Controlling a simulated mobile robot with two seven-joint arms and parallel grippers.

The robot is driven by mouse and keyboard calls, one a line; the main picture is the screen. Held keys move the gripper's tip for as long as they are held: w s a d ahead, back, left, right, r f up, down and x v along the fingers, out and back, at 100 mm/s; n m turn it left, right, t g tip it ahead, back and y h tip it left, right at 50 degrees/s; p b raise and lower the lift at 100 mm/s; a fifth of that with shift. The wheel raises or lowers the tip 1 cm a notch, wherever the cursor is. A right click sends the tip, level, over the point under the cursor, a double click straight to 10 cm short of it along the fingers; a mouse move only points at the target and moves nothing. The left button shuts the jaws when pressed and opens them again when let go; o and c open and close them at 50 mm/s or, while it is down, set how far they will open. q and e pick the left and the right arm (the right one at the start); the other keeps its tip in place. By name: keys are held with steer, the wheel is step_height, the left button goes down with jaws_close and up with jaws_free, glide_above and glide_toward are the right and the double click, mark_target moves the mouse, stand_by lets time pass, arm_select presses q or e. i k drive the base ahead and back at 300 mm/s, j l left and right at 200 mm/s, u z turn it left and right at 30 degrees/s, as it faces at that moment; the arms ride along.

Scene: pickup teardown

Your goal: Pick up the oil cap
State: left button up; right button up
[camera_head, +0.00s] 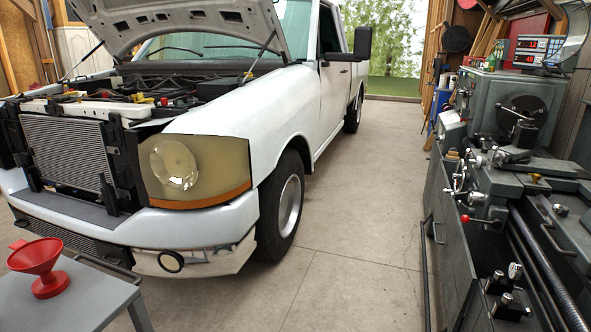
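A white pickup truck (225,112) stands at the left with its hood (185,17) propped open. The oil cap cannot be made out for sure. Small yellow and red parts show in the engine bay (150,90), too small to tell apart. A small yellow part (247,76) shows near the right edge of the bay. Neither of my grippers is in view.
A red funnel (42,268) stands on a grey table (92,296) at the lower left. A lathe (500,190) fills the right side. The concrete floor (355,215) between truck and lathe is clear.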

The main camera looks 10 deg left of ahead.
mark_target(26, 99)
steer(key=i+u, duration=0.2)
steer(key=i, duration=0.3)
steer(key=i+u, duration=0.2)
steer(key=i, duration=0.35)
steer(key=i+l+u, duration=0.2)
steer(key=i, duration=0.3)
steer(key=i+u, duration=0.4)
steer(key=i+l+u, duration=0.2)
steer(key=u, duration=0.2)
steer(key=i+l+u, duration=0.25)
steer(key=u, duration=0.15)
steer(key=i+l+u, duration=0.45)
steer(key=k+l+u, duration=0.1)
steer(key=k, duration=0.45)
steer(key=u, duration=3.4)
steer(key=i+u, duration=0.35)
steer(key=i, duration=0.15)
steer(key=i+l+u, duration=0.2)
steer(key=i+u, duration=0.15)
steer(key=i, duration=0.1)
